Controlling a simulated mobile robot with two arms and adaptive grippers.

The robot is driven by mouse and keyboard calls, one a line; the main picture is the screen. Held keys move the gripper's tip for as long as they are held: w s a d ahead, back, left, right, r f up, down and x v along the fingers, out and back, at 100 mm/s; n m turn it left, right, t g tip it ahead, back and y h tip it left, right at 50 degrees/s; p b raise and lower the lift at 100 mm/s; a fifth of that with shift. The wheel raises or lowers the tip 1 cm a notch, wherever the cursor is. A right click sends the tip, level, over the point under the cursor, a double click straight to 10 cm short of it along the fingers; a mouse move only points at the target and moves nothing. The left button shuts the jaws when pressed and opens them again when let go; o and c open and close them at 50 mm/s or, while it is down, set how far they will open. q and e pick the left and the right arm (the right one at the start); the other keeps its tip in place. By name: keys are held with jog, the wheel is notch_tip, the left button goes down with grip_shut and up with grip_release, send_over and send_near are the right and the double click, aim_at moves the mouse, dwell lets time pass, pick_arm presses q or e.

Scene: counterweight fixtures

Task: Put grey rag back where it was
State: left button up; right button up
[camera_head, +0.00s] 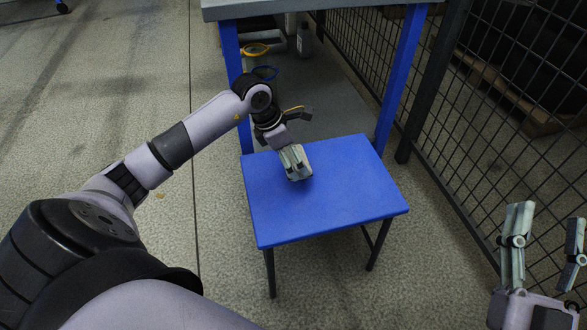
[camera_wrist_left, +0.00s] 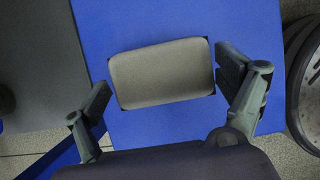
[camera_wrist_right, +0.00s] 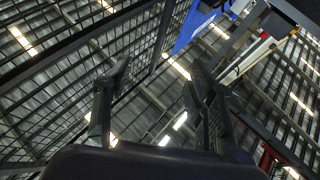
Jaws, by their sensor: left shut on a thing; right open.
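The grey rag (camera_wrist_left: 162,74) shows in the left wrist view as a folded, rounded pad between the two fingers of my left gripper, over the blue surface. My left gripper (camera_head: 297,172) is shut on it, pointing down at the small blue table (camera_head: 330,205) near its back middle. In the head view the rag is mostly hidden by the fingers. I cannot tell whether the rag touches the tabletop. My right gripper (camera_head: 546,216) is open and empty at the lower right, pointing up, away from the table; its wrist view shows the ceiling.
A taller workbench (camera_head: 305,7) with blue legs stands behind the small table. Under it are a yellow-rimmed container (camera_head: 255,49), a blue-rimmed one (camera_head: 265,72) and a grey bottle (camera_head: 304,40). A black mesh fence (camera_head: 470,120) runs along the right. The small table's front and right are clear.

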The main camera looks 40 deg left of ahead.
pick_arm(q)
notch_tip(320, 180, down, 4)
jog(key=shift+f+b, duration=0.1)
jog(key=shift+b, duration=0.5)
pick_arm(e)
jog(key=s+r+t, duration=0.1)
jog(key=s+r+t+y, duration=0.1)
jog(key=r, duration=0.1)
jog(key=s+r+t, duration=0.1)
jog(key=shift+s+d+r, duration=0.2)
jog(key=shift+s+r, duration=0.05)
jog(key=shift+s, duration=0.1)
pick_arm(q)
jog(key=shift+f, duration=0.1)
jog(key=o, duration=0.7)
jog(key=shift+o, duration=0.2)
pick_arm(e)
jog(key=shift+s+r+t, duration=0.1)
jog(key=shift+s+t, duration=0.05)
jog(key=shift+t, duration=0.15)
